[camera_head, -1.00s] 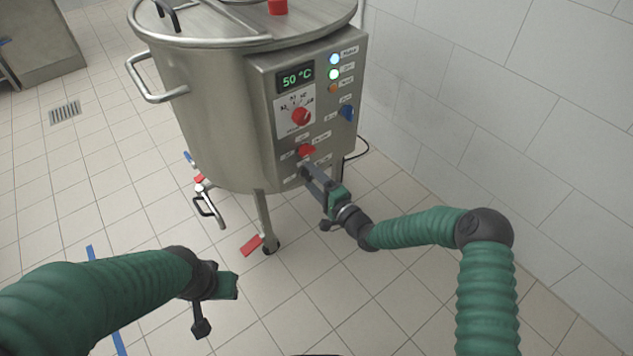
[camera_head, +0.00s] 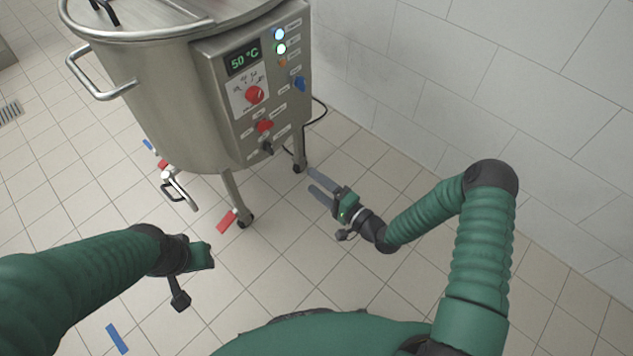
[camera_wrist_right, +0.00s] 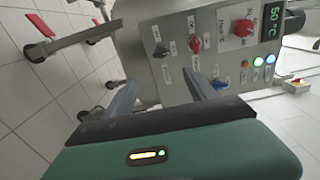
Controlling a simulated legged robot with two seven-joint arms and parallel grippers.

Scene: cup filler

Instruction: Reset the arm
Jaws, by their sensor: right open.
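My right gripper (camera_head: 318,184) is open and empty in the head view, in free air to the right of the steel tank's control panel (camera_head: 262,85). Its two grey fingers are apart; they also show in the right wrist view (camera_wrist_right: 160,95), pointing toward the panel, touching nothing I can make out. My left gripper (camera_head: 203,256) is at the lower left; its fingers are not visible, so its state is unclear. The panel has a red dial (camera_head: 254,95), a lower red knob (camera_head: 264,126), a black knob (camera_head: 267,148), a blue knob (camera_head: 299,83) and a lit "50 °C" display (camera_head: 243,58).
The steel tank (camera_head: 160,100) stands on wheeled legs with red pedals (camera_head: 227,221). A valve with a handle (camera_head: 178,190) sticks out low at its left. A tiled wall (camera_head: 450,80) rises at the right. The tiled floor around my right gripper is clear.

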